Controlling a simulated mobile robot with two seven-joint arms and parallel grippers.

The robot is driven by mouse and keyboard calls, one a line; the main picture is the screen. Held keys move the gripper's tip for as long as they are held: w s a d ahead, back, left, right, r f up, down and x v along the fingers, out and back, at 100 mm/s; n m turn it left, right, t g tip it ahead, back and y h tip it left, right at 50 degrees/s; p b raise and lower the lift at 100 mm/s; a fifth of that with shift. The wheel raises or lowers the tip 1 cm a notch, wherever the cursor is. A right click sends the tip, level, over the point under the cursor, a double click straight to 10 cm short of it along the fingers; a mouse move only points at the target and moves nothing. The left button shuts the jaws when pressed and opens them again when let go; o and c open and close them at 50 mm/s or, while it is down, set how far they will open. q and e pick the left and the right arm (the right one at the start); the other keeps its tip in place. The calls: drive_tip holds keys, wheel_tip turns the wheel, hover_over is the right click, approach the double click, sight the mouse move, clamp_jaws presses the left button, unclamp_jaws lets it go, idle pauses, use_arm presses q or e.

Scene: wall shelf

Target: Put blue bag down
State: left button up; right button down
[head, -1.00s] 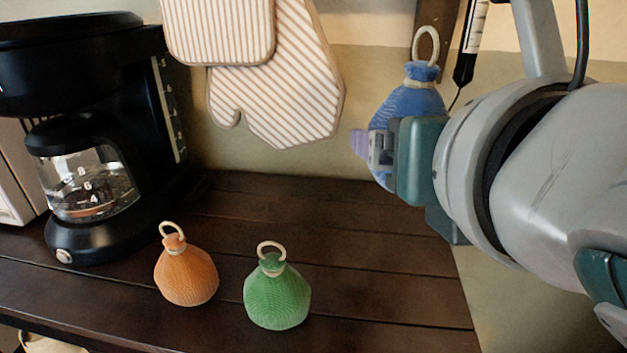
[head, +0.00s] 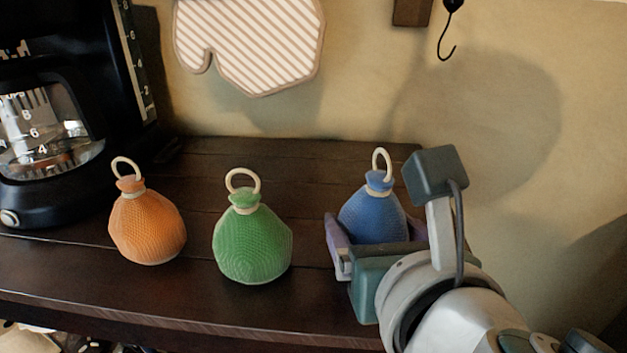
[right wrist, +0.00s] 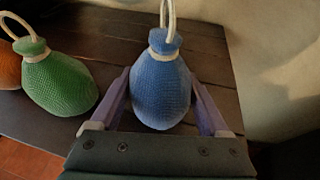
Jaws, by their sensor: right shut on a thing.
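The blue bag (head: 372,215) is at the right end of the dark wooden shelf, upright, with its pale loop on top. My right gripper (head: 378,236) is shut on it, one finger on each side. In the right wrist view the blue bag (right wrist: 161,88) stands between the two purple fingers (right wrist: 160,100). The bag is at or very near the shelf surface; its base is hidden by the gripper in the head view, so I cannot tell if it touches. My left gripper is not in view.
A green bag (head: 252,245) and an orange bag (head: 147,228) stand on the shelf (head: 300,160) to the left. A black coffee maker (head: 50,110) is at the far left. A striped oven mitt (head: 250,45) and a black hook (head: 446,45) hang on the wall.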

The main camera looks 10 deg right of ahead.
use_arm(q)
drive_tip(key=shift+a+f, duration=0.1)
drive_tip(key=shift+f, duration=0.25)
use_arm(e)
drive_tip(key=shift+f, duration=0.6)
drive_tip(key=shift+f, duration=0.15)
unclamp_jaws()
drive_tip(key=shift+r, duration=0.2)
use_arm(q)
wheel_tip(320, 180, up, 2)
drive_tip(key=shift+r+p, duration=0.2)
drive_tip(key=shift+p, duration=1)
use_arm(e)
drive_tip(key=v, duration=1.2)
